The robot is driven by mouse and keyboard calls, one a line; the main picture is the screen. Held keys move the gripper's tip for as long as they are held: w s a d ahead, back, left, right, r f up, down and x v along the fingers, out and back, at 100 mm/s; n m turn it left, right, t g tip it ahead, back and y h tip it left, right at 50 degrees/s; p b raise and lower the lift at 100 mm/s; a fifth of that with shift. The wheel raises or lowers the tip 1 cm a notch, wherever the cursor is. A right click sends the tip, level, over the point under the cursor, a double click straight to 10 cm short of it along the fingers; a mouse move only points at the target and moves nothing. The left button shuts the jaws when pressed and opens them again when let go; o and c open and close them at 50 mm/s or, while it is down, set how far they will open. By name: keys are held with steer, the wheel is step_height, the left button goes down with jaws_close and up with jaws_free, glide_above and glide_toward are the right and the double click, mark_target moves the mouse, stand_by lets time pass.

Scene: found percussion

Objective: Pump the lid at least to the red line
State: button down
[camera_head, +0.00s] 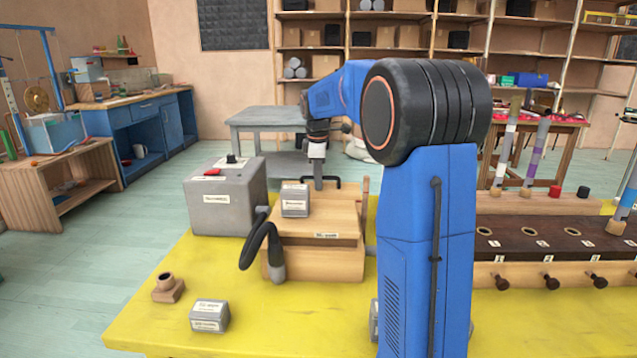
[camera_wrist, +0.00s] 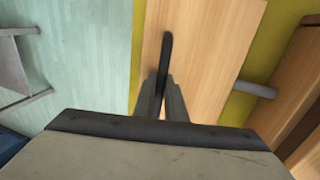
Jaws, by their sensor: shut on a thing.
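The wooden lid (camera_head: 328,219) sits on top of a wooden box (camera_head: 320,264) on the yellow table. A black handle (camera_head: 334,181) stands at the lid's far side; it also shows in the wrist view (camera_wrist: 166,55). My gripper (camera_head: 318,182) points down over that far side. In the wrist view my gripper's fingers (camera_wrist: 165,90) are closed together on the black handle. A thin wooden post (camera_head: 365,192) stands at the right of the lid. I cannot make out the red line.
A grey block (camera_head: 295,202) rests on the lid. A dark hose (camera_head: 262,240) curves at the box's left, beside a grey box (camera_head: 225,198) with a red button. Another grey block (camera_head: 209,315) and a small wooden piece (camera_head: 168,288) lie in front. A pipe bench (camera_head: 540,239) stands right.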

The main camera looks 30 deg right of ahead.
steer(key=shift+r, duration=0.1)
steer(key=shift+s+a+r, duration=0.2)
steer(key=shift+s+r, duration=0.1)
steer(key=shift+r, duration=0.2)
steer(key=shift+s+a+r, duration=0.2)
steer(key=shift+s+r, duration=0.1)
steer(key=shift+r, duration=0.2)
steer(key=shift+w+d+f, duration=0.25)
steer(key=shift+w+f, duration=0.15)
steer(key=shift+f, duration=0.1)
steer(key=shift+w+d+f, duration=0.25)
steer(key=shift+w+f, duration=0.1)
steer(key=shift+f, duration=0.4)
